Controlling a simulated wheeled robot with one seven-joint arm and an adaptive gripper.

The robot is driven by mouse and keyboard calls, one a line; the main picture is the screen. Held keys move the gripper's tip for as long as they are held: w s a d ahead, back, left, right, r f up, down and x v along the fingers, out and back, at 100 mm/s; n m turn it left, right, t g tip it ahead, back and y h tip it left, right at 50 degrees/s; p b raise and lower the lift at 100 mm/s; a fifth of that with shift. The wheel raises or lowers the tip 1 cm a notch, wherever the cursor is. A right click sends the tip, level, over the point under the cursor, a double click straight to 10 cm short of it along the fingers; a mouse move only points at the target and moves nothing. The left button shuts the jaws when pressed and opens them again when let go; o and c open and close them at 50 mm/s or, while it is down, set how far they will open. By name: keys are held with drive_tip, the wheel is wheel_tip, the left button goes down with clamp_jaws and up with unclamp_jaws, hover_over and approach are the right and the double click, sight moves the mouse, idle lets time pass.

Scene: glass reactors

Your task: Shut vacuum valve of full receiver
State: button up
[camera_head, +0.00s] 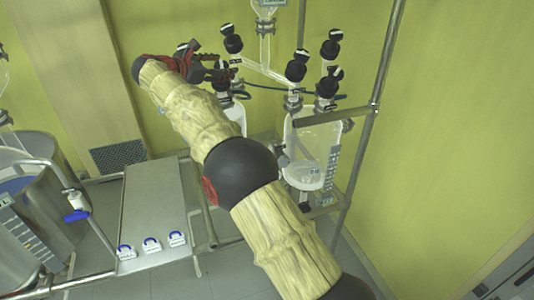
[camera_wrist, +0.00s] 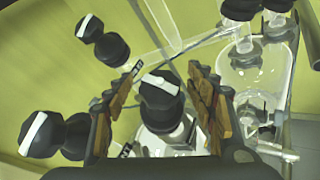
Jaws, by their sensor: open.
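My gripper (camera_head: 218,72) is at the valves above the left receiver. In the wrist view, my open gripper (camera_wrist: 165,78) has its two brown-padded fingers on either side of a black valve knob (camera_wrist: 160,98) with a white bar on top; I cannot tell whether they touch it. The left receiver (camera_head: 236,113) is glass and partly hidden behind my arm. The right receiver (camera_head: 313,140) is clear glass with some pale content low down; it also shows in the wrist view (camera_wrist: 250,75). Which receiver is full, and which knob is its vacuum valve, is unclear.
Other black knobs (camera_wrist: 104,42) and (camera_wrist: 55,135) stand close to my fingers. More knobs (camera_head: 330,48) top the right receiver. A metal frame post (camera_head: 364,140) stands to the right. A steel table (camera_head: 155,205) with small labelled items lies at the left.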

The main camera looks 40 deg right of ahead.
drive_tip(key=shift+f+n+t+b, duration=0.2)
drive_tip(key=shift+n+t+b, duration=0.2)
drive_tip(key=shift+b, duration=0.6)
drive_tip(key=n+t+b, duration=0.4)
drive_tip(key=b, duration=0.5)
drive_tip(key=shift+s+y, duration=0.1)
drive_tip(key=shift+y, duration=0.3)
drive_tip(key=shift+d+n+t+y+b, duration=0.1)
drive_tip(key=shift+n+t+y+b, duration=0.4)
drive_tip(key=shift+n+t+b, duration=0.6)
drive_tip(key=n+t+y+b, duration=0.1)
drive_tip(key=n+t+y, duration=0.1)
drive_tip(key=n, duration=0.1)
drive_tip(key=shift+r, duration=0.2)
drive_tip(key=n+t+y, duration=0.1)
drive_tip(key=n+y, duration=0.1)
drive_tip(key=shift+r+n+t+p, duration=0.1)
drive_tip(key=shift+n+t+p, duration=0.25)
drive_tip(key=shift+n+t, duration=0.05)
drive_tip(key=n+t+y+p, duration=0.1)
drive_tip(key=n+y+p, duration=0.1)
drive_tip(key=shift+r+n, duration=0.15)
drive_tip(key=shift+n, duration=0.15)
drive_tip(key=shift+n+y+p, duration=0.5)
drive_tip(key=shift+y+p, duration=0.2)
drive_tip(key=shift+p, duration=0.25)
drive_tip(key=shift+n+t+y+p, duration=0.3)
drive_tip(key=shift+p, duration=0.3)
